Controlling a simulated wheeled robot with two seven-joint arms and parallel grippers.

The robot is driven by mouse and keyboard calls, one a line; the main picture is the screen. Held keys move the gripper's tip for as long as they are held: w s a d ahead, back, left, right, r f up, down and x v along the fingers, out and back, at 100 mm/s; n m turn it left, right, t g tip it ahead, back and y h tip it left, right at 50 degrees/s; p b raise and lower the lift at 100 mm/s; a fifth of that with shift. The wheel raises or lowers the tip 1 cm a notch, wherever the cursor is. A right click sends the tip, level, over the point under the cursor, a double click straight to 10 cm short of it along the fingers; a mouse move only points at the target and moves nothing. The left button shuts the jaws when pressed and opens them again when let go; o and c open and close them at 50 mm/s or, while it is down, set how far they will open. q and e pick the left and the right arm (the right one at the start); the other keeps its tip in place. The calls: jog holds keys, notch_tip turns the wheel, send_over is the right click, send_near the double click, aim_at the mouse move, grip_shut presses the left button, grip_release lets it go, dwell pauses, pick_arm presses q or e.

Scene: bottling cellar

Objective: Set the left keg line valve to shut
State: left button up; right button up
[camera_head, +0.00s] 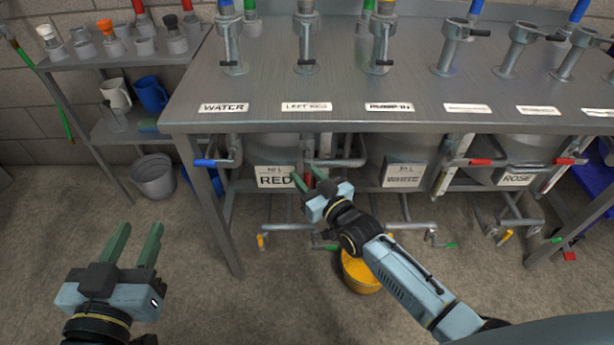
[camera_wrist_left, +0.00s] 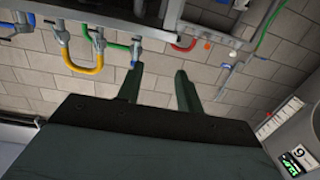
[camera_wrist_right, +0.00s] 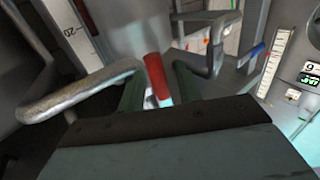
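The LEFT KEG label (camera_head: 306,106) is on the steel bench's front edge. Below it, my right gripper (camera_head: 310,176) reaches under the bench at the pipework by the RED keg sign (camera_head: 275,177). In the right wrist view a red valve handle (camera_wrist_right: 156,78) with a pale tip lies between the fingers of my right gripper (camera_wrist_right: 160,88). The fingers are apart, one either side of it; I cannot tell whether they touch it. In the head view the gripper mostly hides this handle. My left gripper (camera_head: 135,245) is open and empty at the lower left, away from the bench.
A blue handle (camera_head: 208,163) sits left on the pipes, and another red handle (camera_head: 480,162) sits to the right. A yellow bucket (camera_head: 360,273) stands on the floor below my right arm. A grey bin (camera_head: 154,177) stands at left. The floor around my left gripper is clear.

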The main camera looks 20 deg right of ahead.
jog(key=shift+c, duration=0.2)
grip_shut()
